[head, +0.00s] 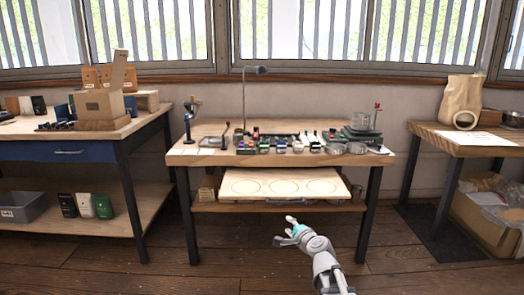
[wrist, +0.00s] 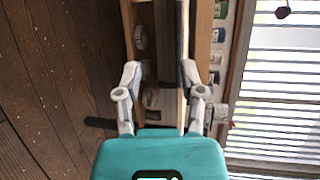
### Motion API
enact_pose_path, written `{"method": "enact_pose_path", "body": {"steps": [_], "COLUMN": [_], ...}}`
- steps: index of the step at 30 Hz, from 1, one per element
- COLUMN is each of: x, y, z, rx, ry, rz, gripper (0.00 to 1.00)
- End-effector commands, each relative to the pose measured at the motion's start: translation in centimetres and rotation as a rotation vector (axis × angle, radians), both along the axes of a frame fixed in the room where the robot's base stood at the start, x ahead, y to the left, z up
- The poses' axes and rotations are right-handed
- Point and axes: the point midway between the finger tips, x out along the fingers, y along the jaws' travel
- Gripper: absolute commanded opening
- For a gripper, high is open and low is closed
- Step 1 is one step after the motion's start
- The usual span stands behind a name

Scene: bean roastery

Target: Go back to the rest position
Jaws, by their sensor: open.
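My gripper (head: 283,231) is in the lower middle of the head view, in front of the middle table and below its pulled-out board. In the wrist view my gripper (wrist: 160,75) has its two fingers spread apart with nothing between them. The middle table (head: 205,157) stands ahead of my arm, with free air between them. The light wooden board (head: 284,197) with round outlines juts out under the tabletop. The wrist picture is turned sideways and shows the table edge behind the fingers.
Several small jars and tools (head: 290,143) and a desk lamp (head: 244,95) stand on the middle table. A left bench (head: 70,151) and a right table (head: 440,145) with a paper bag (head: 461,103) flank it. The wooden floor (head: 190,265) around my arm is clear.

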Motion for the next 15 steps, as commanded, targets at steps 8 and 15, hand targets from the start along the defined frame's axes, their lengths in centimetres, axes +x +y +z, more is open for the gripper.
{"method": "enact_pose_path", "body": {"steps": [8,15], "x": [-1.3,-3.2], "y": [0.8,1.6], "z": [-0.9,-2.3], "rx": [-0.109,-0.255], "ry": [0.024,0.062], "rz": [0.077,0.181], "gripper": [0.51,0.51]}}
